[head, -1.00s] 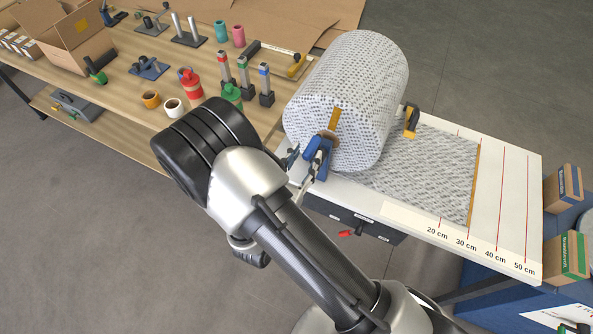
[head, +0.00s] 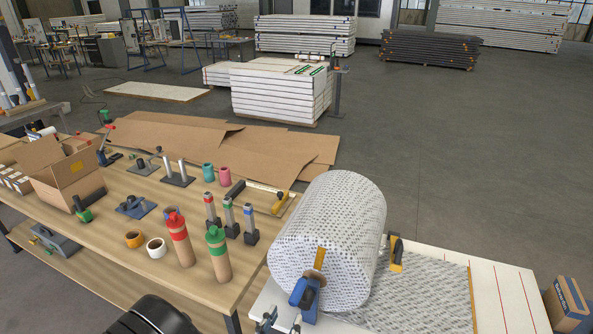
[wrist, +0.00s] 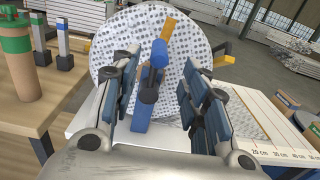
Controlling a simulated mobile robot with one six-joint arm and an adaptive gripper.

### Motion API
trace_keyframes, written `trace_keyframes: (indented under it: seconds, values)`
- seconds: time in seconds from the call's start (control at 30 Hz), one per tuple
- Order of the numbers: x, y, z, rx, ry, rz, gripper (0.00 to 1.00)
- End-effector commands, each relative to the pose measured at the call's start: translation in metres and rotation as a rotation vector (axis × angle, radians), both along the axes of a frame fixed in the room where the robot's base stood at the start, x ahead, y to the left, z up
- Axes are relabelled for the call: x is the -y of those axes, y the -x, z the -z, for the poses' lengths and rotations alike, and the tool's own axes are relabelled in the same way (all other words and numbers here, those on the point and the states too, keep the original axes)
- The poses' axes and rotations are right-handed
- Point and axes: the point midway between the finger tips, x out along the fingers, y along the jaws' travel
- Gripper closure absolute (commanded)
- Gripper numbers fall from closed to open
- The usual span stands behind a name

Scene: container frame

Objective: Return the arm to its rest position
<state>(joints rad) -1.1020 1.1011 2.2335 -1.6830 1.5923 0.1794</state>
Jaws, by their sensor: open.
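My gripper (wrist: 163,108) shows in the wrist view with its two blue-padded fingers spread apart. Between and beyond the fingers stands a blue clamp (wrist: 152,70) at the front end of the big patterned roll (wrist: 112,40); I cannot tell whether the fingers touch it. In the head view the roll (head: 330,225) lies on the white measuring table, with the blue clamp (head: 305,294) at its near end. The fingertips show only partly at the bottom edge there, beside the clamp. A dark part of my arm shows at the bottom left.
The wooden workbench (head: 110,235) on the left holds an open cardboard box (head: 62,178), red and green bottles, tape rolls and several upright tools. The measuring table (head: 500,300) extends right, with a brown box (head: 567,302) beyond. Open floor lies behind.

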Motion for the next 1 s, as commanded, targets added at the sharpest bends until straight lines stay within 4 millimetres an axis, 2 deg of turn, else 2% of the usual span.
trace_keyframes:
  seconds: [0.07, 0.17, 0.27, 0.33, 0.5, 0.6, 0.7, 0.8, 1.0]
  values:
    - [0.008, -0.004, -0.009, 0.007, -0.023, 0.043, 0.59]
    - [0.033, -0.009, -0.031, 0.021, -0.085, 0.163, 0.59]
    - [0.072, -0.01, -0.061, 0.039, -0.187, 0.345, 0.59]
    - [0.105, -0.005, -0.082, 0.052, -0.283, 0.501, 0.59]
    - [0.174, 0.029, -0.118, 0.082, -0.558, 0.87, 0.59]
    - [0.202, 0.054, -0.132, 0.103, -0.744, 1.063, 0.59]
    - [0.218, 0.081, -0.142, 0.129, -0.95, 1.236, 0.59]
    - [0.225, 0.104, -0.151, 0.163, -1.173, 1.382, 0.59]
    - [0.216, 0.133, -0.173, 0.256, -1.668, 1.571, 0.59]
